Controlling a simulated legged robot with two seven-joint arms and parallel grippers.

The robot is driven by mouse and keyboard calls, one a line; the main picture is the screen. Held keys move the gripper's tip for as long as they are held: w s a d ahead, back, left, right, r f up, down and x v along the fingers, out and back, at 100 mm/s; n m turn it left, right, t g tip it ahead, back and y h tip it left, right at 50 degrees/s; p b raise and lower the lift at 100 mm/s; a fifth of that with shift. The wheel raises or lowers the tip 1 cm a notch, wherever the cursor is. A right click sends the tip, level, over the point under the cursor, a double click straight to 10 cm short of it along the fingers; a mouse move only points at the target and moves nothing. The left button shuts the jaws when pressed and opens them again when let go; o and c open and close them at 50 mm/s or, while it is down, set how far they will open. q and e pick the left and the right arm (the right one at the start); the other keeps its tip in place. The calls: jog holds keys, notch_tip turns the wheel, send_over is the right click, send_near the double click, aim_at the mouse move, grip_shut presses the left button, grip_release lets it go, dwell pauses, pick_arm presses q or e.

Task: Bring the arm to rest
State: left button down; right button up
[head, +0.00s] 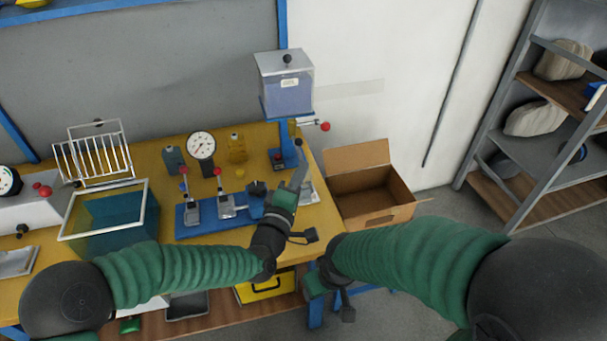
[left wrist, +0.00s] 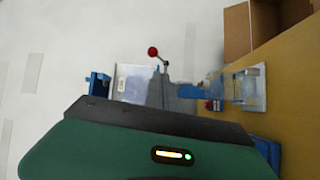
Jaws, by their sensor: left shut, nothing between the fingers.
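My left gripper (head: 300,177) is above the right part of the yellow-topped bench (head: 330,232), just in front of the blue stand of the clear-lidded hopper (head: 288,95). Its fingers point up and away in the head view, and it is shut and empty. In the left wrist view its dark fingers (left wrist: 175,96) stand out past the green housing, with the hopper (left wrist: 133,82) behind them. My right gripper (head: 316,286) hangs low by the bench's front edge; its fingertips are not clear enough to read.
A blue clamp fixture (head: 190,232), a dial gauge (head: 201,145), bottles and a blue-green tank (head: 112,212) stand left of the left gripper. A red-knobbed lever (head: 325,126) sticks out from the hopper stand. An open cardboard box (head: 375,190) and a shelf rack (head: 500,190) are at right.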

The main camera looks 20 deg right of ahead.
pick_arm(q)
jog(key=s+a+f+m+g+y+p, duration=0.2)
jog(key=a+f+m+g+y+p, duration=0.15)
jog(key=a, duration=0.75)
jog(key=s+a+f+m+g+y+p, duration=0.2)
jog(key=a+f+m+y, duration=0.25)
jog(key=a, duration=0.55)
jog(key=s+a+g+y+p, duration=0.1)
jog(key=s+a+g+y, duration=0.1)
jog(key=s+a, duration=0.6)
jog(key=s+a+g+y+p, duration=0.2)
jog(key=s+a, duration=0.7)
jog(key=a, duration=0.5)
jog(key=shift+s+a+r+n+g+y, duration=0.2)
jog(key=shift+r+n+g+y, duration=0.25)
jog(key=shift+g, duration=0.3)
pick_arm(e)
jog(key=w+v, duration=0.2)
jog(key=v, duration=0.6)
jog(key=shift+r, duration=0.4)
pick_arm(q)
jog(key=shift+w+f, duration=0.1)
jog(key=shift+w, duration=0.05)
pick_arm(e)
jog(key=shift+w, duration=0.2)
jog(key=shift+s, duration=0.1)
